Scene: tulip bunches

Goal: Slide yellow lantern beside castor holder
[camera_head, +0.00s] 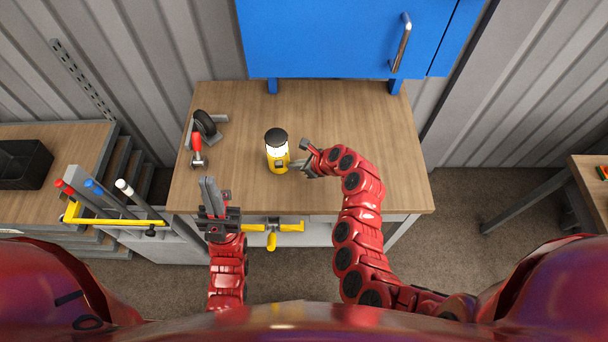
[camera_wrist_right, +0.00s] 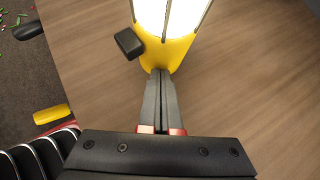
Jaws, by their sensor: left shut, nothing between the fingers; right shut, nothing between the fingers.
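The yellow lantern (camera_head: 277,158) stands upright on the wooden workbench (camera_head: 350,105), lit white, with a black top. The castor holder (camera_head: 206,126), grey with a black wheel, is at the back left of the bench, apart from the lantern. My right gripper (camera_head: 296,166) is shut just right of the lantern's base. In the right wrist view the closed fingertips (camera_wrist_right: 160,73) meet the lantern's yellow base (camera_wrist_right: 165,52); I cannot tell whether they press on it. My left gripper (camera_head: 209,186) is shut and empty near the bench's front left edge.
A red-handled tool (camera_head: 197,147) lies in front of the castor holder. A yellow-handled vise (camera_head: 272,231) is at the bench's front edge. A blue cabinet (camera_head: 340,40) hangs behind. The bench between lantern and castor holder looks clear.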

